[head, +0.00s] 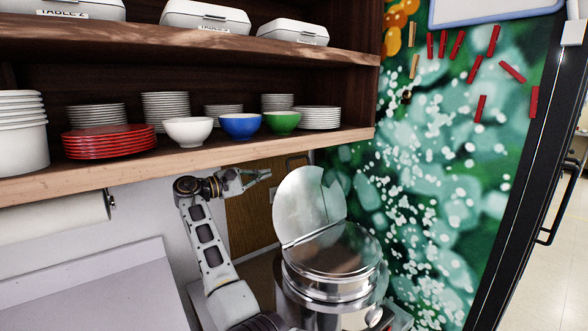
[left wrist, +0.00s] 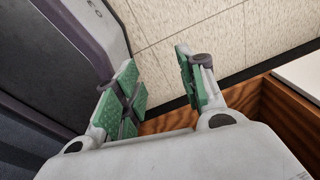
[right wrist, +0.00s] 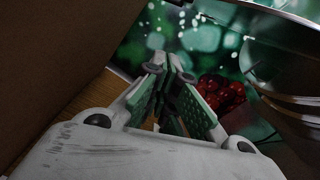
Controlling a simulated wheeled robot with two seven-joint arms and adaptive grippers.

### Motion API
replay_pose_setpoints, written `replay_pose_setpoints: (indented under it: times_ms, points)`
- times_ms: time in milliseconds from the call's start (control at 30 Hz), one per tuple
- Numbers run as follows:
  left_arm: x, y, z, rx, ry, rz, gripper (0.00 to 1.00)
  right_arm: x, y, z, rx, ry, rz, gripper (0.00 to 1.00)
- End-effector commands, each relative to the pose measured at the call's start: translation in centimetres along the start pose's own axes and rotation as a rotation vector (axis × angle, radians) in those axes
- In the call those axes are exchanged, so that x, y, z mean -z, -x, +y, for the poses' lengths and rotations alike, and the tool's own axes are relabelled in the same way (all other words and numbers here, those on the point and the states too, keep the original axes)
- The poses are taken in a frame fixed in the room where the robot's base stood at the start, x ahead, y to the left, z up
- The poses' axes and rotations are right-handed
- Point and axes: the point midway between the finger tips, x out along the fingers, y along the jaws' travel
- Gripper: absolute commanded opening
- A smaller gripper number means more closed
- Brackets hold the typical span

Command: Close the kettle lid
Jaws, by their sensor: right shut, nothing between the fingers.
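The steel kettle (head: 330,290) stands at the lower middle of the head view. Its shiny round lid (head: 300,208) stands raised and open at the back left of the rim. My right gripper (head: 262,177) is left of the raised lid, apart from it, with its fingers pointing right. In the right wrist view its fingers (right wrist: 166,68) are together and empty, and curved metal (right wrist: 295,85) shows on the right. My left gripper (left wrist: 150,75) is open and empty above the floor, outside the head view.
Wooden shelves (head: 200,160) with plates, bowls and boxes overhang the upper left. A green patterned wall (head: 420,200) stands behind and right of the kettle. A light counter (head: 90,290) lies at the lower left. A wooden edge (left wrist: 280,115) is near my left gripper.

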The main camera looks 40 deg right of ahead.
Motion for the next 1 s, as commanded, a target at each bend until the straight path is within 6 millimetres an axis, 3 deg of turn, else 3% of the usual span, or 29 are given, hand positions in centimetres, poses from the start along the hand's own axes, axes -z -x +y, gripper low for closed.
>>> replay_pose_setpoints:
  times_ms: [200,667,1000]
  points:
    - [0.1,-0.6,1.3,-0.015,0.023,0.008,0.4,-0.9,0.4,0.1,0.024,-0.014,-0.032,0.0]
    - [0.1,-0.6,1.4,-0.016,0.025,0.008,0.4,-1.0,0.3,0.2,0.026,-0.015,-0.035,0.0]
    - [0.1,-0.2,1.6,-0.018,0.025,0.008,0.4,-1.1,-2.0,0.1,0.026,-0.015,-0.036,0.0]
